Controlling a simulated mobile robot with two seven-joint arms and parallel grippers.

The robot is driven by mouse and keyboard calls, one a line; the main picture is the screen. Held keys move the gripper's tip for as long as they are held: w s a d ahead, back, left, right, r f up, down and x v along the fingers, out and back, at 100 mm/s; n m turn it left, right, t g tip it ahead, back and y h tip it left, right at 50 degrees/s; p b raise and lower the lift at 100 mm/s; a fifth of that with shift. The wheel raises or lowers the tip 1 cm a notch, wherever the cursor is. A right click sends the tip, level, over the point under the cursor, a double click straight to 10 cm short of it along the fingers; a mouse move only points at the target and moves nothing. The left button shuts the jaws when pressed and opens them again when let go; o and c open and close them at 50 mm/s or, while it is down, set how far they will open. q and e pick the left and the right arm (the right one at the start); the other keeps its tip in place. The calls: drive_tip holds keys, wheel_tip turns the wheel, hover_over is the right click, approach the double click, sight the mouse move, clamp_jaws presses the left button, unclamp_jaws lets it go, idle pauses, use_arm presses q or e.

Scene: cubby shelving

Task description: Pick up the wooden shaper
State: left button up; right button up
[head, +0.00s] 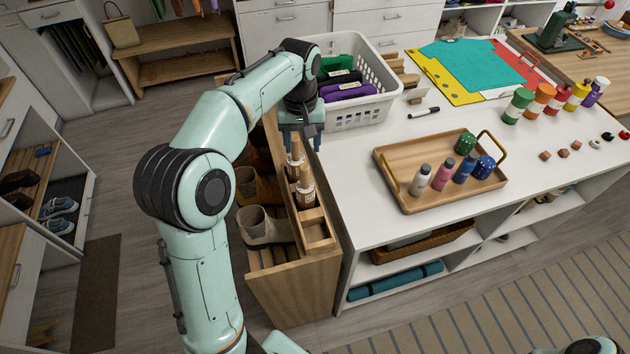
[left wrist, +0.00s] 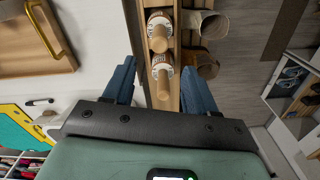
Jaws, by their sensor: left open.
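Two wooden shapers with pale bands stand upright in a narrow wooden rack. The farther shaper (head: 295,163) and the nearer shaper (head: 306,190) show in the head view. In the left wrist view the farther shaper (left wrist: 162,76) lies between the finger lines, and the nearer one (left wrist: 160,30) is above it in the picture. My left gripper (head: 302,137) is open and empty above the rack, its blue fingers on either side of the farther shaper. I cannot tell how far above it the fingertips are. My right gripper is out of view.
The wooden rack (head: 320,232) adjoins the white counter (head: 370,218). A white basket (head: 365,108) is close behind my gripper. A wooden tray (head: 412,206) with small bottles stands to the right.

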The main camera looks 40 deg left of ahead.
sight(303, 166)
use_arm(q)
drive_tip(key=f, duration=0.3)
drive_tip(key=s+f+b, duration=0.1)
drive_tip(key=f, duration=0.2)
drive_tip(key=shift+s+f, duration=0.15)
drive_tip(key=shift+f, duration=0.1)
drive_tip(key=shift+w+d+f, duration=0.1)
drive_tip(key=shift+w+f, duration=0.05)
drive_tip(key=shift+f, duration=0.35)
drive_tip(key=shift+w+f, duration=0.15)
drive_tip(key=shift+f, duration=0.3)
wheel_tip(303, 166, down, 4)
drive_tip(key=shift+w+d+f, duration=0.1)
drive_tip(key=shift+w, duration=0.05)
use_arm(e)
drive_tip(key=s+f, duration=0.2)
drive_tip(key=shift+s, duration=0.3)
use_arm(q)
clamp_jaws()
